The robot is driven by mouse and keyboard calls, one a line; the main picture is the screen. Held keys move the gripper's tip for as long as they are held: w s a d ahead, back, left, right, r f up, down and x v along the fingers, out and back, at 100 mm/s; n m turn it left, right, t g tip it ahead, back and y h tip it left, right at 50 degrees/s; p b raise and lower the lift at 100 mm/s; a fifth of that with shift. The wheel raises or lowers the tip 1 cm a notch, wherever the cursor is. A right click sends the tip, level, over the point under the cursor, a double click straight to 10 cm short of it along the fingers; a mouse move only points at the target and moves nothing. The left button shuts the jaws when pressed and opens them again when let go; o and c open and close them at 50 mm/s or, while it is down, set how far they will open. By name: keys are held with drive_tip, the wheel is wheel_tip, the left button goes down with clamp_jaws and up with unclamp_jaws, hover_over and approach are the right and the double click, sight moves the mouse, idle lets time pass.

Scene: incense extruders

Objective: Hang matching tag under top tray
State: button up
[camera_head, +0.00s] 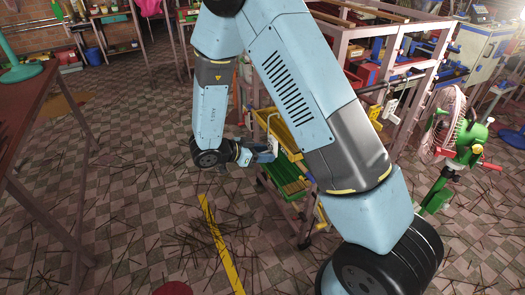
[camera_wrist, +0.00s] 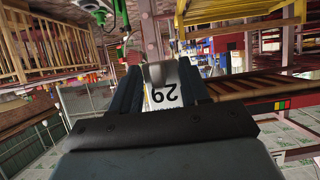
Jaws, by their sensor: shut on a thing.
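My gripper (camera_head: 262,154) is shut on a white tag, low beside the wheeled rack in the head view. A pale hook (camera_head: 270,124) rises above the tag in the head view. The rack has a yellow tray (camera_head: 266,119) and, below it, a green tray (camera_head: 276,168) with sticks. My arm hides much of the rack, and I cannot make out a top tray.
Other pale tags (camera_head: 390,107) hang from a rail at the rack's right side. A green fan (camera_head: 452,125) on a stand is at the right. A dark red table (camera_head: 35,95) is at the left. The tiled floor between has scattered sticks and a yellow line (camera_head: 220,245).

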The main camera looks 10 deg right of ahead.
drive_tip(key=w+d+f, duration=0.1)
drive_tip(key=w+d, duration=0.1)
drive_tip(key=d, duration=0.5)
drive_tip(key=w+d+f, duration=0.1)
drive_tip(key=w+d, duration=0.2)
drive_tip(key=d, duration=0.5)
drive_tip(key=shift+f, duration=0.2)
idle(1.1)
drive_tip(key=shift+d, duration=0.1)
drive_tip(key=o, duration=1.1)
drive_tip(key=shift+o, duration=0.6)
drive_tip(key=shift+o, duration=1.1)
drive_tip(key=shift+w, duration=0.1)
